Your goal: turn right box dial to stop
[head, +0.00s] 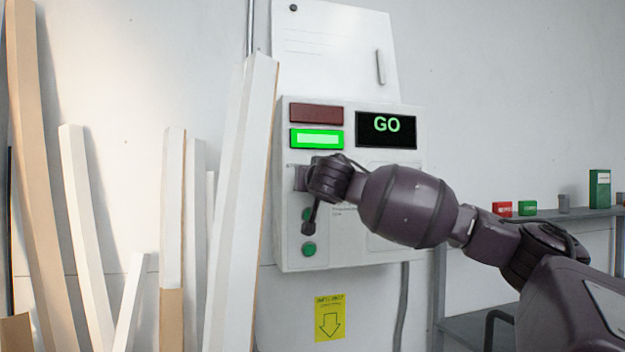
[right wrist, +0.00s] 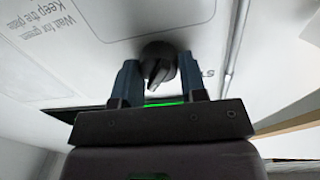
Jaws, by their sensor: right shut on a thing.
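The control box (head: 350,225) hangs on the wall with a red lamp panel (head: 316,113) that is dark, a green one (head: 316,139) that is lit, and a black display (head: 387,129) reading "GO". My right gripper (head: 299,178) is at the box's left side, below the lit green panel, and hides the dial in the head view. In the right wrist view the black round dial (right wrist: 158,62) sits between the two fingers of my right gripper (right wrist: 159,80), which is shut on it. Lettering beside the dial is partly hidden by a finger. My left gripper is not in view.
Several tall white and tan boards (head: 240,200) lean close to the box's left. Green buttons (head: 309,249) are below my gripper. A yellow arrow sign (head: 330,318) is under the box. A shelf (head: 570,217) with small boxes stands at right.

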